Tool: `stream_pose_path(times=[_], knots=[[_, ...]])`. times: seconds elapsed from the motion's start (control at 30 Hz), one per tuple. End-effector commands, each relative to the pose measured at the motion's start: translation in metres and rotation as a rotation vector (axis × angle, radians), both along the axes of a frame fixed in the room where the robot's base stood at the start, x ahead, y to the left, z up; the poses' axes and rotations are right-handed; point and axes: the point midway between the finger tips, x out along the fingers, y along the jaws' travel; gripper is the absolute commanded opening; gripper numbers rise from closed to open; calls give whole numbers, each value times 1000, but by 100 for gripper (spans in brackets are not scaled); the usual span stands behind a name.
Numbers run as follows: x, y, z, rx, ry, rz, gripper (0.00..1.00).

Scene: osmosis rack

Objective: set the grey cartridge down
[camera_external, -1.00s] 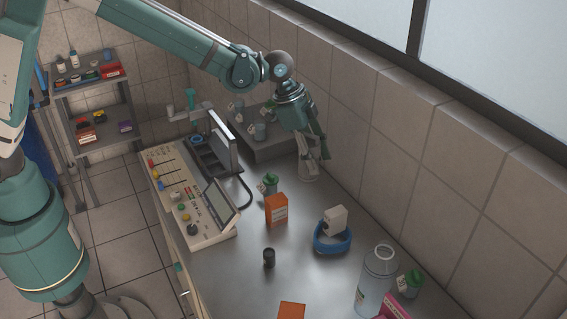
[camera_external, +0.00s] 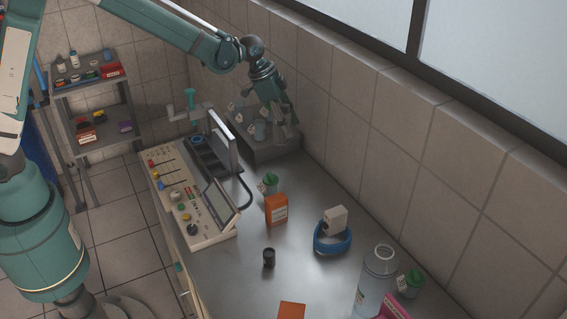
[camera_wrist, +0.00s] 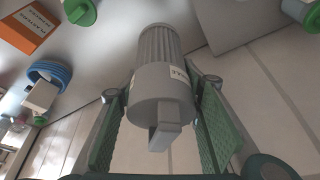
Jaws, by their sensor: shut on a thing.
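The grey cartridge (camera_wrist: 160,85) is between the green finger pads of my gripper (camera_wrist: 161,130) in the wrist view. Its ribbed end points away from the camera, its tab handle faces the camera, and a white label shows on its side. In the external view my gripper (camera_external: 287,122) hangs beside and over the grey rack (camera_external: 275,151) at the back of the bench, by the tiled wall. The cartridge is hard to make out there against the rack. Several small containers (camera_external: 260,131) stand on the rack.
A control panel (camera_external: 185,205) and an upright screen (camera_external: 222,142) stand left of the rack.

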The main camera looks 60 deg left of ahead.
Motion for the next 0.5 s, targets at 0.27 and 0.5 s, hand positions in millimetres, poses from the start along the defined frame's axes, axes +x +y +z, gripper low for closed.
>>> stream_pose_path(times=[0.27,0.5], knots=[[0,0,-25,0,0,0,22],[0,0,-26,0,0,0,22]])
